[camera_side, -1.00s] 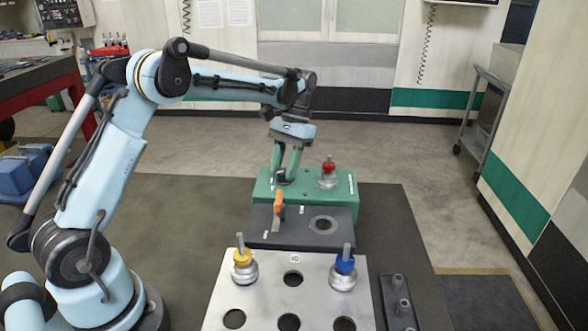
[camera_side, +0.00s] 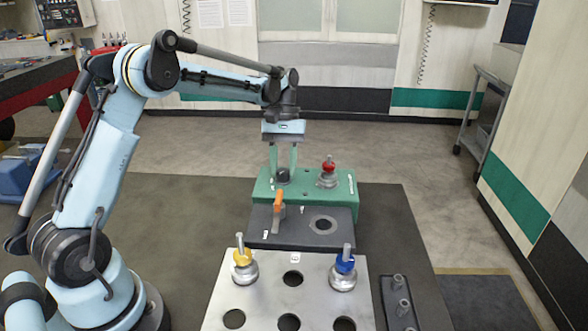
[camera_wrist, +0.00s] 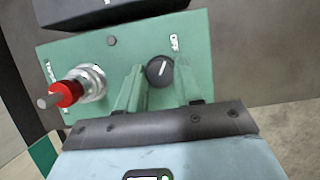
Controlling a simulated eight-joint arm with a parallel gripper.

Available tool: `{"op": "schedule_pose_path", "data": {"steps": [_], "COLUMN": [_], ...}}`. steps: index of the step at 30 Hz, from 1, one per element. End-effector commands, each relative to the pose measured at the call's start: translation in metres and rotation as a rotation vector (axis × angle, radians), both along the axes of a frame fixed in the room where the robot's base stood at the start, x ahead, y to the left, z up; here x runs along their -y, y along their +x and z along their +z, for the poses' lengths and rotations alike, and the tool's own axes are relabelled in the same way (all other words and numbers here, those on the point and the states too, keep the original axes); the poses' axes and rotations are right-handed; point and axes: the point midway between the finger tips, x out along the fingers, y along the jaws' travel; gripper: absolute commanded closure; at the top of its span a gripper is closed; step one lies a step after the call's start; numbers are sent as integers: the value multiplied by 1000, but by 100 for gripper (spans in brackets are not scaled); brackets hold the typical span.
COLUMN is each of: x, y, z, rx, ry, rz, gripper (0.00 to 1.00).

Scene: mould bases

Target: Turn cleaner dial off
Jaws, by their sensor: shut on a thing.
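The cleaner dial (camera_wrist: 160,72) is a round black knob with a white pointer line, on top of a green box (camera_wrist: 210,55). In the wrist view the line leans slightly right of vertical. In the side view the dial (camera_side: 283,175) shows dark between my fingers. My gripper (camera_wrist: 160,82) has green fingers, one on each side of the dial, and is shut on it. In the side view my gripper (camera_side: 283,171) points down over the back left of the green box.
A fitting with a red collar (camera_side: 328,174) stands beside the dial. An orange lever (camera_side: 279,202) stands on the dark plate (camera_side: 300,238) in front. A light plate (camera_side: 265,315) with holes holds yellow-collared (camera_side: 242,262) and blue-collared (camera_side: 344,270) fittings.

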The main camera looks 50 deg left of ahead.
Motion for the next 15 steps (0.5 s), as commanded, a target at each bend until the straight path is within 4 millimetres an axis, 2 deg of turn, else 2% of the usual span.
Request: {"op": "schedule_pose_path", "data": {"steps": [10,11,15], "x": [0,0,0], "y": [1,1,1], "z": [-1,-1,0], "rx": [3,3,2], "ry": [1,1,1], "rz": [1,1,0], "gripper": [96,61,41]}}
